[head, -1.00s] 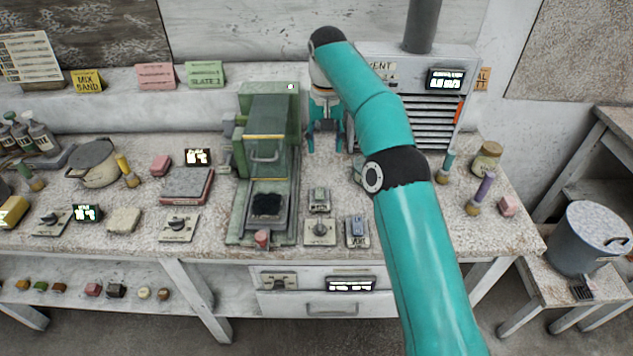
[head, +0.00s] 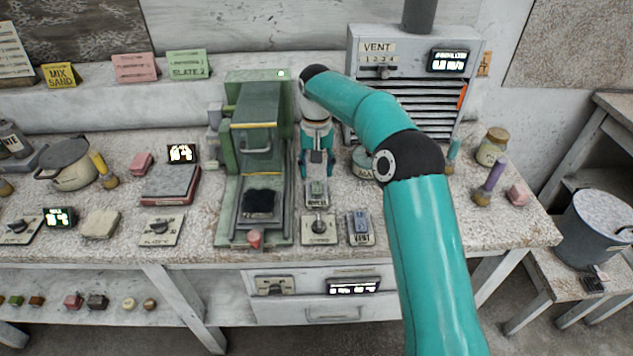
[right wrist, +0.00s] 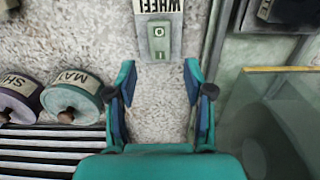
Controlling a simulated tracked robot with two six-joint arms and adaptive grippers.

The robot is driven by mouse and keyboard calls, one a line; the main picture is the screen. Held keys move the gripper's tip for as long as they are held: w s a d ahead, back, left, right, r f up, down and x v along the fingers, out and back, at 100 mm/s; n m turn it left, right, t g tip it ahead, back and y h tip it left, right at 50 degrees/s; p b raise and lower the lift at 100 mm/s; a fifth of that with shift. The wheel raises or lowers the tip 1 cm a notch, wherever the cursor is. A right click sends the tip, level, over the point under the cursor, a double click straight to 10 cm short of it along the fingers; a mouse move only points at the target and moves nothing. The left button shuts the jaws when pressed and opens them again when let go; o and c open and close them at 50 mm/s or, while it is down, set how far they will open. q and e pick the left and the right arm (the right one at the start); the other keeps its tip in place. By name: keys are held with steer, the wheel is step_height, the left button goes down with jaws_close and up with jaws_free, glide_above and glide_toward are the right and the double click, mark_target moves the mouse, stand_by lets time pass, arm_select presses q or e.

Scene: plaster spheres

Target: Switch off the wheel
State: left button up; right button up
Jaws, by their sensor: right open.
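The wheel switch (head: 317,190) is a small grey-green box with a label plate, on the bench just right of the green machine (head: 236,180). In the right wrist view the switch (right wrist: 159,43) shows O and I marks, with the WHEEL label at the top edge. My right gripper (head: 317,172) is open and empty, just behind the switch in the head view. In the right wrist view the gripper (right wrist: 160,80) has its fingertips apart, with bare bench between them and the switch beyond them. I cannot tell which side is pressed. My left gripper is out of view.
A dial box (head: 319,229) and a VENT switch (head: 360,228) stand in front of the wheel switch. Jars labelled MAT (right wrist: 70,103) and SH (right wrist: 20,95) stand by the vent grille (head: 415,108). The green machine closely borders the left side.

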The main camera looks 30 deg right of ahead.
mark_target(316, 184)
steer(key=shift+f, duration=2.05)
steer(key=shift+c, duration=0.3)
